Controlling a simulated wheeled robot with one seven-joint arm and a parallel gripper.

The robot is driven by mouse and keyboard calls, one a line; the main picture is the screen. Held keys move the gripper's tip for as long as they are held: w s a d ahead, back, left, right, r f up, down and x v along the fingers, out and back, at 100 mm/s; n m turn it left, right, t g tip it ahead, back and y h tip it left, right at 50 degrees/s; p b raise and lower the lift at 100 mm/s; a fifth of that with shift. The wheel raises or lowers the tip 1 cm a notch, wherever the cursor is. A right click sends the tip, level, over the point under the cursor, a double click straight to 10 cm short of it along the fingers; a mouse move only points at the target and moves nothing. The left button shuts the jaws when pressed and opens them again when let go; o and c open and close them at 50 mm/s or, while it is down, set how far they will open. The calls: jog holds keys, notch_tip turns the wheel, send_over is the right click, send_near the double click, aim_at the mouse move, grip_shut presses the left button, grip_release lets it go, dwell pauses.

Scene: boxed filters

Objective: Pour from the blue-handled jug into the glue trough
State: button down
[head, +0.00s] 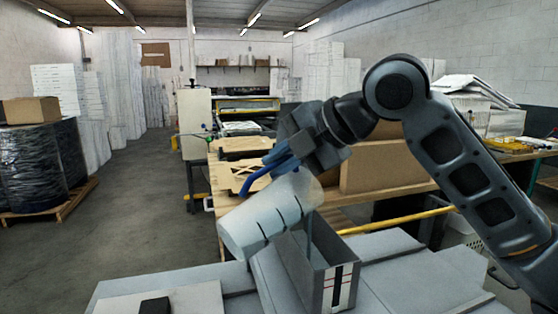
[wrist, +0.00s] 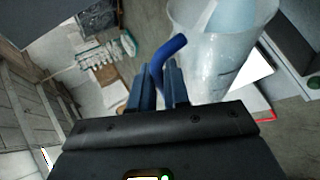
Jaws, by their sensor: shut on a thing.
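The whitish translucent jug (head: 268,214) with dark marks on its side is strongly tilted in the head view. Its blue handle (head: 258,178) is between the fingers of my gripper (head: 283,160), which is shut on it. In the wrist view, the fingers (wrist: 172,88) close around the blue handle (wrist: 166,52), and the jug (wrist: 205,70) has something pale blue in it. The glue trough (head: 318,272) is a narrow grey open box with a black-and-red striped end. It stands below and right of the jug.
The trough stands on a grey surface (head: 415,290) with flat panels. A small black object (head: 155,306) lies at front left. Behind are a wooden bench with a cardboard box (head: 380,168) and a yellow bar (head: 395,220). Open floor (head: 130,215) lies to the left.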

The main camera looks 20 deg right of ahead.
jog(key=shift+w+d+f+m+y, duration=0.2)
jog(key=shift+d+m+y, duration=0.2)
jog(key=shift+d, duration=0.15)
dwell(1.4)
jog(key=shift+w+d+r+m+g+y+p, duration=0.2)
jog(key=shift+w+d+r+m+y, duration=0.1)
jog(key=shift+d+y, duration=0.25)
jog(key=shift+w+d+r+m+g+y+p, duration=0.15)
jog(key=shift+w+d+r+m+y, duration=0.15)
jog(key=shift+d, duration=0.3)
dwell(2.2)
jog(key=shift+w+d+r+m+y, duration=0.2)
jog(key=shift+d+m+y, duration=0.2)
jog(key=shift+d, duration=0.2)
jog(key=shift+w+d+r+m+y, duration=0.1)
jog(key=shift+w+d+m+y, duration=0.1)
jog(key=shift+d+m+y, duration=0.3)
dwell(1.6)
